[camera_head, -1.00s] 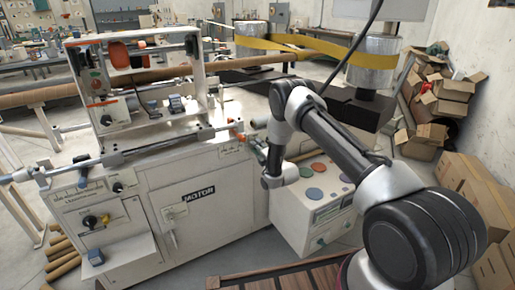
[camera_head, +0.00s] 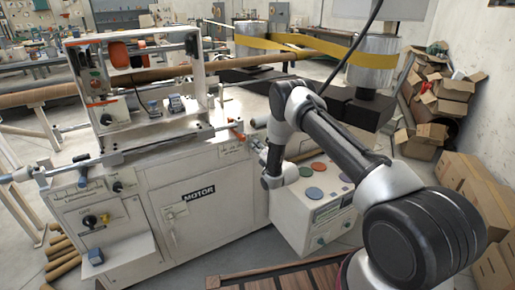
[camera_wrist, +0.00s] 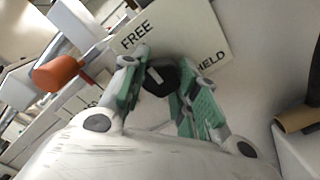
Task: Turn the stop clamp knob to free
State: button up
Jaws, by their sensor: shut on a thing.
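The stop clamp knob (camera_wrist: 158,82) is small, dark and faceted. In the wrist view it sits between the green-padded fingers of my gripper (camera_wrist: 163,68), which are shut on it. A pale label plate (camera_wrist: 170,32) behind it reads FREE at the upper left and HELD at the right. I cannot tell clearly where the knob points. In the head view my gripper (camera_head: 256,146) is at the right end of the machine's front top edge, and the knob is too small or hidden to make out.
An orange cylindrical end (camera_wrist: 57,73) lies left of my gripper in the wrist view. The white winder cabinet (camera_head: 215,215) carries a long metal rod (camera_head: 150,150) along its front. A lower box with coloured buttons (camera_head: 310,210) stands right of it. A brown tube end (camera_wrist: 298,119) is at the right.

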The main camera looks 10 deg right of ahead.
jog(key=shift+f, duration=0.15)
jog(key=o, duration=1)
jog(key=shift+s, duration=0.1)
jog(key=v, duration=1.2)
